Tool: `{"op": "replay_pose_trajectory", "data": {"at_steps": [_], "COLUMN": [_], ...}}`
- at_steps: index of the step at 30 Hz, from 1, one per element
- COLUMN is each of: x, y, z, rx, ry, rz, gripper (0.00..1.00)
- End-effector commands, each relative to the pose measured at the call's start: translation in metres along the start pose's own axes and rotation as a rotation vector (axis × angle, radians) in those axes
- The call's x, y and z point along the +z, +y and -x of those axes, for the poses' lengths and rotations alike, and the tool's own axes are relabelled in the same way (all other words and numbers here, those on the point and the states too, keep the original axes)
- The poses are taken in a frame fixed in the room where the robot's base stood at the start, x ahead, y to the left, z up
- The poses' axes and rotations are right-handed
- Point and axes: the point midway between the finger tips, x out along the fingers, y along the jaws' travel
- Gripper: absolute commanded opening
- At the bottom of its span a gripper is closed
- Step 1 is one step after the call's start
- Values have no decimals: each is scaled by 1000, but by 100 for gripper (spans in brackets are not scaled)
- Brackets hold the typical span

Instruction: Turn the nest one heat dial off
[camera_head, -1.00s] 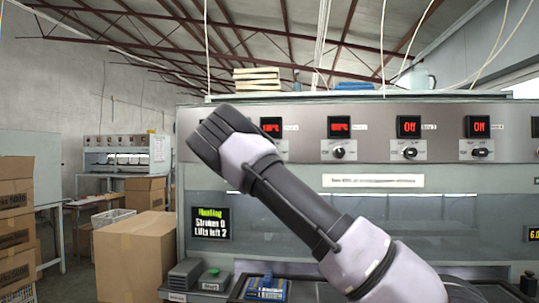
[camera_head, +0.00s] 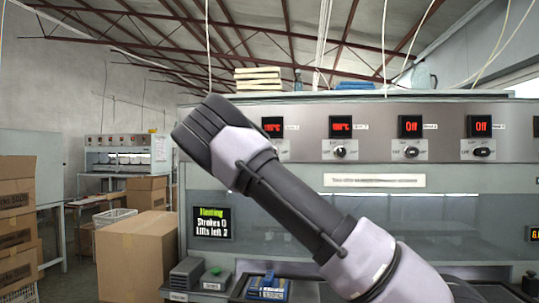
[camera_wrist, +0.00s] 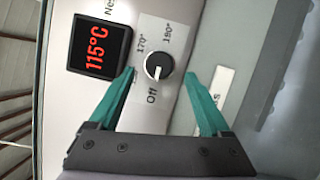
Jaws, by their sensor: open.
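In the wrist view a round black dial (camera_wrist: 158,65) with a pale rim sits on a white plate marked Off, 170° and 190°. A pale mark shows on its face; I cannot tell exactly which marking it points to. The display (camera_wrist: 98,46) beside it reads 115°C in red. The label by the display is cut off after "Nes". My gripper (camera_wrist: 160,72) is open, its two green fingers apart on either side of the dial, with nothing held. In the head view my arm hides this dial, and the gripper's fingers are not visible.
In the head view another dial (camera_head: 341,152) sits under a lit display, and two more dials (camera_head: 411,152) stand under displays reading Off. A status screen (camera_head: 211,223) is below. Cardboard boxes (camera_head: 137,255) stand at left. A blue object (camera_head: 268,288) lies low in front.

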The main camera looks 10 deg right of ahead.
Motion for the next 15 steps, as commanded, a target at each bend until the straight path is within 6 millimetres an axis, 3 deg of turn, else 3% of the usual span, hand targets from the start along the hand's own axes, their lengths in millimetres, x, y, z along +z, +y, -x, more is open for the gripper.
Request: {"op": "replay_pose_trajectory", "data": {"at_steps": [3, 7, 15], "x": [-1, -1, 0], "y": [0, 0, 0], "z": [26, 46, 60], "rx": [0, 1, 0], "ry": [2, 1, -1], "rz": [1, 0, 0], "gripper": [81, 81, 81]}}
